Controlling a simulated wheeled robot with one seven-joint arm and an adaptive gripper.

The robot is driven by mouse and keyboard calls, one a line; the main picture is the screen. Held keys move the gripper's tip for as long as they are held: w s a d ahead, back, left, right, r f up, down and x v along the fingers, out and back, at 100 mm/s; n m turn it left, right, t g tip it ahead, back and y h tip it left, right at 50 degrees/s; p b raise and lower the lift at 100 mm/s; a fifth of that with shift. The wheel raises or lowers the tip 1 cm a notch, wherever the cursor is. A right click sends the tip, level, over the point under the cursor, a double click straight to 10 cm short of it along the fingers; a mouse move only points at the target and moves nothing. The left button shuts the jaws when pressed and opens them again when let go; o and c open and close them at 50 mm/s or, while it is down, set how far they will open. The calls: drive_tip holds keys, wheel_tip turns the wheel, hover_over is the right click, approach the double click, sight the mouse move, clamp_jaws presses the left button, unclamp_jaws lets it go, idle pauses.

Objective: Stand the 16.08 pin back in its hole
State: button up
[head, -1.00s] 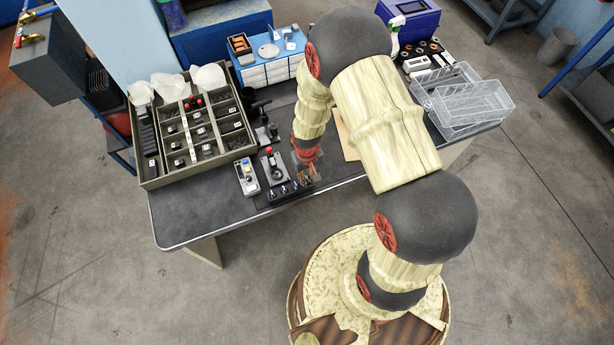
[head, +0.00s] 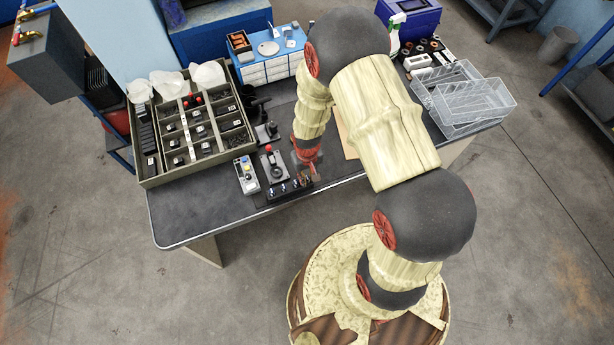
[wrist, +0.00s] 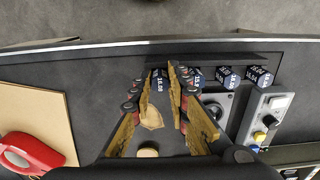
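The 16.08 pin (wrist: 158,84) shows in the wrist view as a dark block with a white label, between my fingertips. My gripper (wrist: 161,76) has both fingers close against its sides and appears shut on it. The pin's lower end and its hole are hidden. A row of similar labelled pins (wrist: 224,75) stands to the right, along the dark holder at the bench's front edge. In the head view my gripper (head: 311,174) is at the right end of that row (head: 283,189), too small to show the fingers clearly.
A lever fixture (head: 272,165) and a grey box with coloured buttons (head: 246,176) stand close to the pin row. A large sorting tray (head: 143,183) is at left, clear baskets (head: 470,112) at right. A tan board (wrist: 38,112) carries a red object (wrist: 30,153).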

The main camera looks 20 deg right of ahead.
drive_tip(key=o, duration=0.5)
wheel_tip(320, 180, up, 12)
drive_tip(key=shift+r, duration=0.1)
idle(0.5)
wheel_tip(320, 180, up, 5)
drive_tip(key=p, duration=0.3)
drive_tip(key=shift+p, duration=0.3)
idle(0.5)
